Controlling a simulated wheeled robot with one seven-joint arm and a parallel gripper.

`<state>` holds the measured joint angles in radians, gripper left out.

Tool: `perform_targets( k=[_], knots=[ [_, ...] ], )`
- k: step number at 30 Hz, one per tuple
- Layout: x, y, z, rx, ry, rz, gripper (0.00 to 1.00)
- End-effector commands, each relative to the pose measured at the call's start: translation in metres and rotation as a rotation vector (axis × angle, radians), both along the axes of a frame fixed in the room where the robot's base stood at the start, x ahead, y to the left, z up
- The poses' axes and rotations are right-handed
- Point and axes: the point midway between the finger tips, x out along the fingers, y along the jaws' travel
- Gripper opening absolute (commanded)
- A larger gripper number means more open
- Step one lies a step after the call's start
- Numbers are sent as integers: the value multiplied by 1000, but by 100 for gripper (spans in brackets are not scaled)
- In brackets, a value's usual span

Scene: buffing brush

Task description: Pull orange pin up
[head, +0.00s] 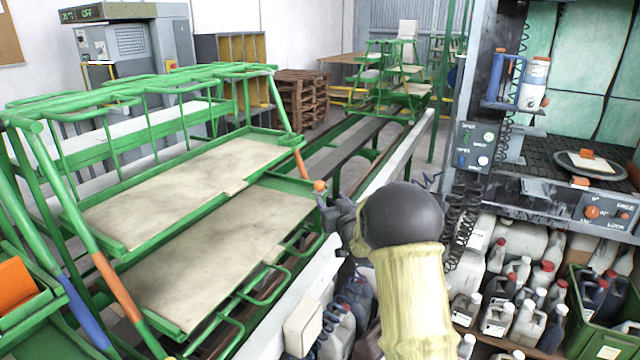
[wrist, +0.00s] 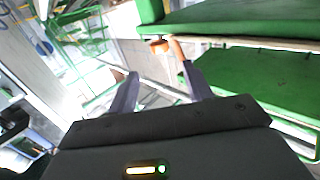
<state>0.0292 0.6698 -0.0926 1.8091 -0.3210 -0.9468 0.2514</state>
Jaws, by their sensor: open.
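In the wrist view the pin (wrist: 158,46) shows beyond the fingertips, under a green edge. My gripper (head: 332,206) is just below and right of the pin in the head view. In the wrist view my gripper (wrist: 160,70) is open, with the pin ahead of the gap between its fingers. The gap looks empty, and I see no contact with the pin. My arm hides the area behind the gripper.
A slanted orange-ended green post (head: 300,163) stands close beside the pin. The lower tray (head: 215,255) lies below. A machine with a control panel (head: 605,212) stands at right, above shelves of bottles (head: 527,322). Rails (head: 370,160) run away behind my gripper.

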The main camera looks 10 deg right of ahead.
Motion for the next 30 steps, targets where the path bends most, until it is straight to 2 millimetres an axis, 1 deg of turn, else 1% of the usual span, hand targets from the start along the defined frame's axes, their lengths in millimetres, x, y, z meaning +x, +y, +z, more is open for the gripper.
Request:
perform_targets(
  k=[1, 6, 21, 25, 30],
  knots=[
    [8, 2, 1, 0, -1, 1, 50],
    [32, 5, 1, -1, 0, 1, 50],
    [93, 15, 1, 0, -1, 0, 50],
    [104, 17, 1, -1, -1, 0, 50],
    [111, 17, 0, -1, 0, -1, 50]
  ],
)
